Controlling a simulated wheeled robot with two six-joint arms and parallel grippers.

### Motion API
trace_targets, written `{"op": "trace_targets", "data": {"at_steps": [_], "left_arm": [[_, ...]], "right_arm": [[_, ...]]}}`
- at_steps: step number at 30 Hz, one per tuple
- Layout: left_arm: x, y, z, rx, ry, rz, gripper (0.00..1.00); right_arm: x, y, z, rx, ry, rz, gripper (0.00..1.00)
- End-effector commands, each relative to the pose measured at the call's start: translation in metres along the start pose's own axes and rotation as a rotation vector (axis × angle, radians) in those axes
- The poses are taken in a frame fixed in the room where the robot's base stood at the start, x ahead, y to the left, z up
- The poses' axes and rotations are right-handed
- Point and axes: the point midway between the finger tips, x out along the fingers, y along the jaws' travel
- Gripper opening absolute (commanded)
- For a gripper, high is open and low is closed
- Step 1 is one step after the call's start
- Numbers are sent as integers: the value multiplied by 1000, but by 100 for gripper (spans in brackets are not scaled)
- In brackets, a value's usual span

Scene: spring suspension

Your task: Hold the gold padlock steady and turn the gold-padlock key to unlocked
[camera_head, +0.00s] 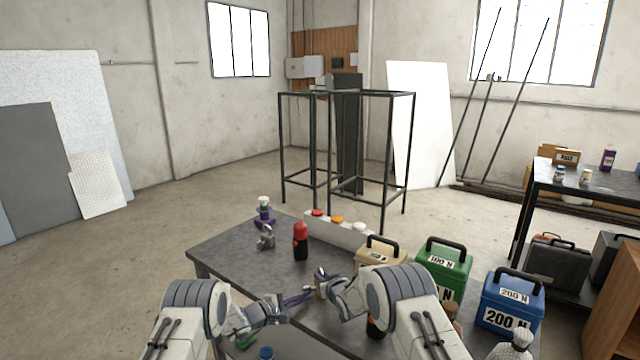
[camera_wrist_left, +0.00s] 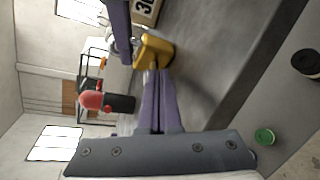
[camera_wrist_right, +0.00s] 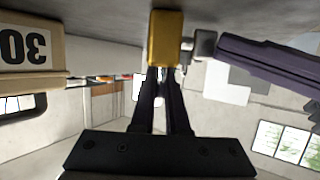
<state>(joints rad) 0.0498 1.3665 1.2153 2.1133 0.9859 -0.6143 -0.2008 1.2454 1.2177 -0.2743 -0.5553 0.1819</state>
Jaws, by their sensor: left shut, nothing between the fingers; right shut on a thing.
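The gold padlock (camera_wrist_right: 166,38) is held in my right gripper (camera_wrist_right: 164,72), whose dark fingers are shut on it. It also shows in the left wrist view (camera_wrist_left: 155,51) and, small, in the head view (camera_head: 321,288). My left gripper (camera_head: 308,292) is beside it, with purple fingers shut and empty; in the left wrist view its fingertips (camera_wrist_left: 158,73) are close to the padlock. In the right wrist view a grey squarish piece, perhaps the key (camera_wrist_right: 205,42), sits between the padlock and the left fingertips. I cannot tell which way the key is turned or whether the fingertips touch it.
A white holder (camera_head: 340,230) with coloured tops stands behind. The table's left part is mostly clear.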

Motion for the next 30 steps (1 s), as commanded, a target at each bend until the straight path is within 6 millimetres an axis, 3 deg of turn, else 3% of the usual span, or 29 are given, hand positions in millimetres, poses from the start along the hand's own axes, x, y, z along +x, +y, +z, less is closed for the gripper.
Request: {"op": "trace_targets", "data": {"at_steps": [14, 30], "left_arm": [[-7, -2, 4, 0, 2, 0, 0], [-56, -2, -22, 0, 1, 0, 0]], "right_arm": [[0, 0, 0, 0, 0, 0, 0], [0, 0, 0, 0, 0, 0, 0]]}}
